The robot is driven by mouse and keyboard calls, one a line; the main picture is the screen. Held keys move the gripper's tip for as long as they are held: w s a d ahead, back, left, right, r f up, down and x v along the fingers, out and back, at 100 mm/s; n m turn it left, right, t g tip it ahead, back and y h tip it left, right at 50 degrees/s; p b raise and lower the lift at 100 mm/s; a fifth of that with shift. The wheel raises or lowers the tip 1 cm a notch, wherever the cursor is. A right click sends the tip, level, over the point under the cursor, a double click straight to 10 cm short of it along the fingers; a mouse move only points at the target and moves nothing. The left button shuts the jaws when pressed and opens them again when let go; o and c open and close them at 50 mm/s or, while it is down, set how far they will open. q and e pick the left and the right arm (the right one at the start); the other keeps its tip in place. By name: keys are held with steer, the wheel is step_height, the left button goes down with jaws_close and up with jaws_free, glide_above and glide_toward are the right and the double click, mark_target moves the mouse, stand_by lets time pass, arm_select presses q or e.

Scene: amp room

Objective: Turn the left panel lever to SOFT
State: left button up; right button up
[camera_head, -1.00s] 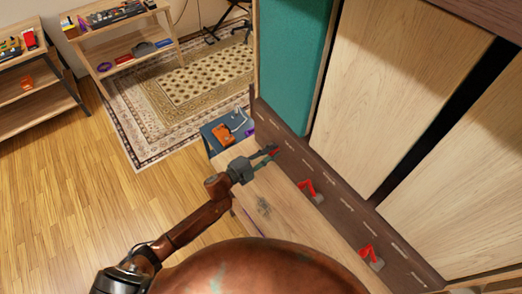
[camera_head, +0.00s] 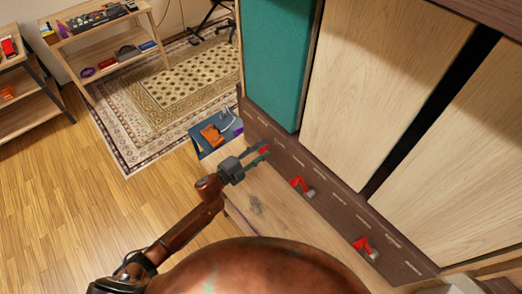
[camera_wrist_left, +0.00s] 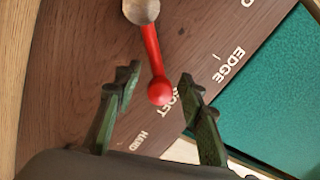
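The left panel lever is red with a ball end (camera_wrist_left: 160,92) and a round metal pivot (camera_wrist_left: 141,10), on the dark wood panel (camera_wrist_left: 75,50). In the left wrist view its ball end lies beside the SOFT label, partly covering it, with HARD (camera_wrist_left: 138,140) below and EDGE (camera_wrist_left: 230,65) further right. My left gripper (camera_wrist_left: 160,84) is open, with one finger on each side of the ball end and a visible gap to both. In the head view the left gripper (camera_head: 265,153) is at the panel's far end, with a bit of the red lever between its fingers. My right gripper is not in view.
Two more red levers, a middle one (camera_head: 300,184) and a near one (camera_head: 363,246), sit along the same panel. A wooden ledge (camera_head: 285,225) runs below it. A blue box with an orange item (camera_head: 211,136) stands beyond the gripper. Open floor (camera_head: 60,220) lies left.

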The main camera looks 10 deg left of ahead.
arm_select(q)
steer(key=shift+d, duration=0.1)
steer(key=v, duration=1.2)
